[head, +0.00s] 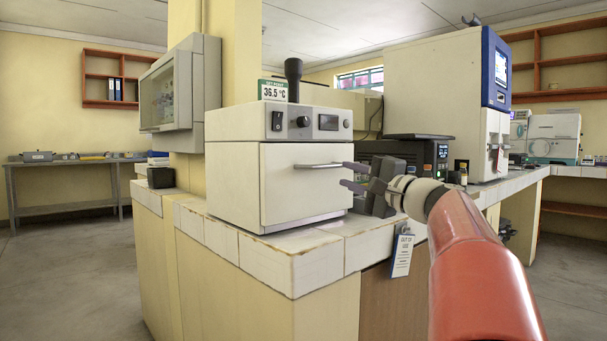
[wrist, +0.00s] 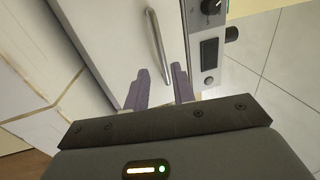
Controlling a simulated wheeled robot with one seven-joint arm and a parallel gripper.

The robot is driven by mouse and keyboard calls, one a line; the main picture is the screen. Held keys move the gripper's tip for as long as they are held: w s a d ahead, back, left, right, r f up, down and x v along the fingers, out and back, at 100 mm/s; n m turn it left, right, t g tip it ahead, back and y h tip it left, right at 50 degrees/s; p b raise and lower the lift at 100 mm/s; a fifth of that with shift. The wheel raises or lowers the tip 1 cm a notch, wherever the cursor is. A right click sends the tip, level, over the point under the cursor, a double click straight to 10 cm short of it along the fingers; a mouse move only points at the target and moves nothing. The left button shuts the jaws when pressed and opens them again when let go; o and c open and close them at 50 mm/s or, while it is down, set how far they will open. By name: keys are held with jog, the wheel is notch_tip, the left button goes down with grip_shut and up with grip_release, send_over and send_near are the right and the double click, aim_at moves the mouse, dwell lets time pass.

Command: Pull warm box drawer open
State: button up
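The warm box (head: 232,125) is a cream-white cabinet on the tiled counter. Its drawer front (head: 285,190) fills the lower face and looks shut. A thin metal bar handle (head: 318,166) runs level across its upper part. My gripper (head: 347,176) is in front of the drawer's right side, near the handle's right end. In the wrist view, the two purple-grey fingers (wrist: 159,72) stand apart, and one end of the handle (wrist: 157,42) reaches toward the gap between them. The gripper is open; contact with the handle cannot be told.
The box's control panel (head: 315,122) has a switch, knob and small display, with a 36.5 °C sign (head: 273,90) above. A dark device (head: 405,155) stands right of the box. A tag (head: 402,255) hangs by the counter edge (head: 318,250). The floor at left is clear.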

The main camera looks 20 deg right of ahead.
aim_at(329, 167)
jog(key=p+x, duration=0.1)
jog(key=x, duration=0.6)
jog(key=shift+w+r, duration=0.2)
jog(key=shift+w, duration=0.05)
jog(key=shift+a, duration=0.1)
jog(key=shift+c, duration=0.5)
grip_shut()
